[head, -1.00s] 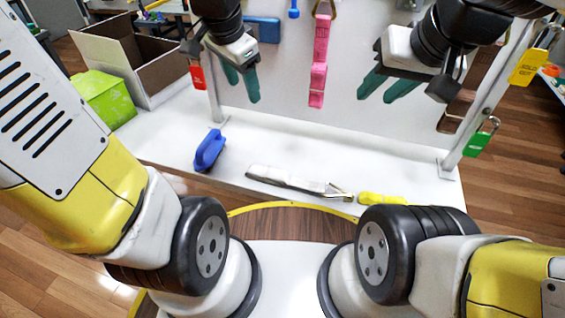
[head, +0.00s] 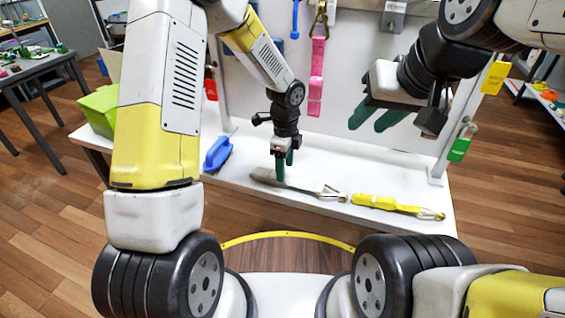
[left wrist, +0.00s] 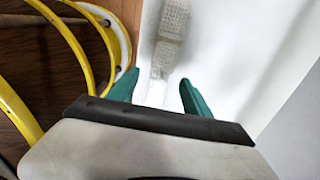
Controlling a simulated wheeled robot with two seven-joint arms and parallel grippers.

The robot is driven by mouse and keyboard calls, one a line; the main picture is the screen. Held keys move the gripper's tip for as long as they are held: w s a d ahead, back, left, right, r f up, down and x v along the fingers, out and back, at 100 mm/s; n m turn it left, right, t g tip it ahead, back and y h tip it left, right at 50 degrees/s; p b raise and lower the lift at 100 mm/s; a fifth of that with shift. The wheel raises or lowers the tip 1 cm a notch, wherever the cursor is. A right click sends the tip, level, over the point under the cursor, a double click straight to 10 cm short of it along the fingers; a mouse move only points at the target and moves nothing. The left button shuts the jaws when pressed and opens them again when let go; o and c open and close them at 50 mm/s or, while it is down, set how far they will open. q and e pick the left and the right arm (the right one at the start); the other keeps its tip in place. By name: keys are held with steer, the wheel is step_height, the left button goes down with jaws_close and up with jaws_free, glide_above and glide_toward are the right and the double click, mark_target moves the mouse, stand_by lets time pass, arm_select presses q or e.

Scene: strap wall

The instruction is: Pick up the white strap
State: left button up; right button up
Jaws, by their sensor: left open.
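The white strap (head: 303,187) lies on the white table ledge in the head view, with a metal hook at its right end. My left gripper (head: 284,172) points down over the strap's left part. In the left wrist view the strap (left wrist: 170,30) runs between the green fingers of the left gripper (left wrist: 159,90), which are open with one on each side. I cannot tell whether the fingers touch it. My right gripper (head: 378,117) is open and empty, raised in front of the panel.
A yellow strap (head: 385,203) lies right of the white one, and a blue-handled tool (head: 217,153) lies to its left. A pink strap (head: 317,78) hangs on the panel. A red padlock (head: 211,89) and a green padlock (head: 460,148) hang at the posts. A green box (head: 97,110) stands far left.

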mark_target(286, 178)
arm_select(q)
steer(key=f, duration=0.5)
steer(key=shift+d, duration=0.2)
jaws_close()
